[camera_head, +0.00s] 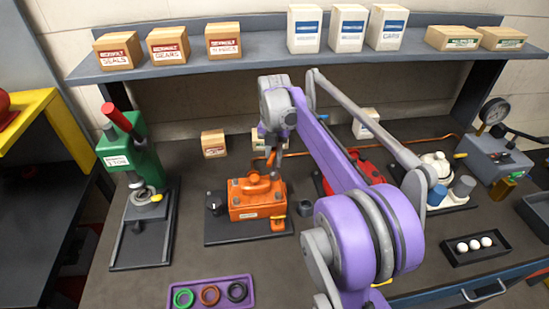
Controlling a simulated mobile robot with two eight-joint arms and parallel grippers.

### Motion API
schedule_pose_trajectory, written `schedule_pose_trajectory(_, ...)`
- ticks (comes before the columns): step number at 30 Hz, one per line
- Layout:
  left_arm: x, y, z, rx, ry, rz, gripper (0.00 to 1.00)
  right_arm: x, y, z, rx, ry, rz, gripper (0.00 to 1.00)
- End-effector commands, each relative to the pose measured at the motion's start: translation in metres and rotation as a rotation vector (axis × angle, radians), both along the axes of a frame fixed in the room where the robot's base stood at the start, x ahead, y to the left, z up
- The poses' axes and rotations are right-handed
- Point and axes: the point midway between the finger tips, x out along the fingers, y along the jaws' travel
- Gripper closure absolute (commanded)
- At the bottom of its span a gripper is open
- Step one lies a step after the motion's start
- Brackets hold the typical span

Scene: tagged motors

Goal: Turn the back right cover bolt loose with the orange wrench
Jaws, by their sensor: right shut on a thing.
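The orange motor (257,211) sits on a dark base plate (225,233) left of centre, with its cover (254,187) on top. My right arm reaches in from the lower right, and its gripper (272,150) is above the back right part of the cover. It is shut on the orange wrench (271,160), of which only a small part shows, pointing down towards the cover. The back right cover bolt is too small and too covered to make out, so I cannot tell whether the wrench touches it. My left gripper is not in view.
A green press (124,149) stands left of the motor. A purple tray (210,293) with coloured rings lies in front. A red machine (366,167) is partly behind my arm. A gauge unit (493,150) and a tray of white balls (476,252) are right. A shelf (270,48) with boxes runs above.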

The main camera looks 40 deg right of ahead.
Motion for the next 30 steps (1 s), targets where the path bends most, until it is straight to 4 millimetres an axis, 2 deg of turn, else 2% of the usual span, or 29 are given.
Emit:
schedule_pose_trajectory(4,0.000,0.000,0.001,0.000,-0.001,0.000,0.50,0.000,0.000,0.001,0.000,0.000,0.142,1.00)
schedule_pose_trajectory(11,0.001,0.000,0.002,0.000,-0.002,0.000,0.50,0.000,0.000,0.002,0.000,0.000,0.029,1.00)
schedule_pose_trajectory(18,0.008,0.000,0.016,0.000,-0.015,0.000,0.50,0.001,0.000,0.021,0.000,-0.001,0.028,1.00)
schedule_pose_trajectory(30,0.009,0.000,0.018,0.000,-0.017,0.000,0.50,0.000,0.000,0.025,0.000,0.000,0.028,1.00)
